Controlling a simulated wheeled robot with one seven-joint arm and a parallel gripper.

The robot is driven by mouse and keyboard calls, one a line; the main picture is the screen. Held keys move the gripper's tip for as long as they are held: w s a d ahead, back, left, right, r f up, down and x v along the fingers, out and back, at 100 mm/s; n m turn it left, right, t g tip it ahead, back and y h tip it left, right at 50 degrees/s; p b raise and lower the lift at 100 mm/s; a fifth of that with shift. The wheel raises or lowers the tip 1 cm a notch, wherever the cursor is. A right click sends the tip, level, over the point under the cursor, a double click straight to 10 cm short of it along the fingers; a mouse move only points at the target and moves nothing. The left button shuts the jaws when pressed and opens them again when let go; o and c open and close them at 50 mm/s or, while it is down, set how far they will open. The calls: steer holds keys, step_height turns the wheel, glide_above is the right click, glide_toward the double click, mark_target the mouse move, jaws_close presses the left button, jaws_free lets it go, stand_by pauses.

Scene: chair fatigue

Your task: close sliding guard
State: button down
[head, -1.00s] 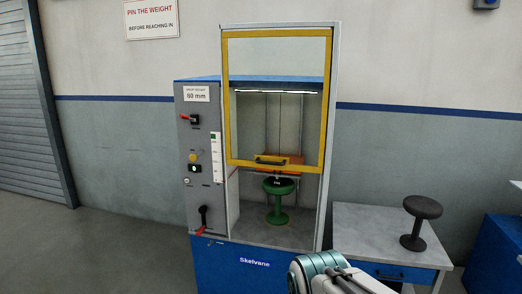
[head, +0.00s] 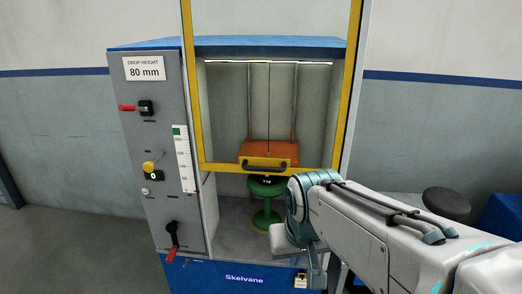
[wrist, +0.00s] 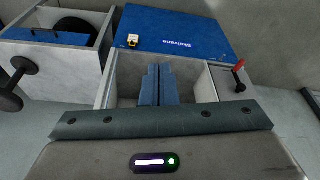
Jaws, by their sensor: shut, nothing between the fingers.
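The sliding guard (head: 350,95) is a clear panel in a yellow frame on the front of the test machine. It is raised, with its bottom rail across the middle of the opening and a gap below. A dark bar handle (head: 264,163) sits on that rail. My gripper (wrist: 159,68) shows in the wrist view as two blue fingers shut together, with nothing between them. They point towards the machine, which appears upside down there. In the head view my arm is low and right of the handle, apart from it in the picture; the fingertips are hard to make out.
An orange weight (head: 282,150) hangs behind the guard, above a green stool (head: 266,205) in the chamber. The grey control panel (head: 160,210) with levers stands left. A padlock (head: 300,280) hangs on the blue front.

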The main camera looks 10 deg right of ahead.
steer(key=w+d+r+m+t+h+p, duration=0.1)
steer(key=w+r+m, duration=0.1)
steer(key=w+r, duration=0.85)
steer(key=w+r+m+t+h+p, duration=0.15)
steer(key=w+r, duration=0.45)
steer(key=w, duration=0.9)
steer(key=shift+n+y, duration=0.25)
steer(key=shift+y, duration=0.1)
steer(key=x, duration=0.5)
steer(key=p+x, duration=0.1)
steer(key=x, duration=0.4)
steer(key=shift+w+d+r, duration=0.1)
steer(key=shift+w+r, duration=0.15)
steer(key=shift+w, duration=0.05)
steer(key=shift+s+f+p, duration=0.15)
steer(key=shift+f, duration=0.4)
steer(key=shift+s+f+p, duration=0.15)
steer(key=shift+s+f, duration=0.05)
steer(key=shift+f, duration=0.35)
steer(key=shift+s+f, duration=0.1)
steer(key=shift+f, duration=0.55)
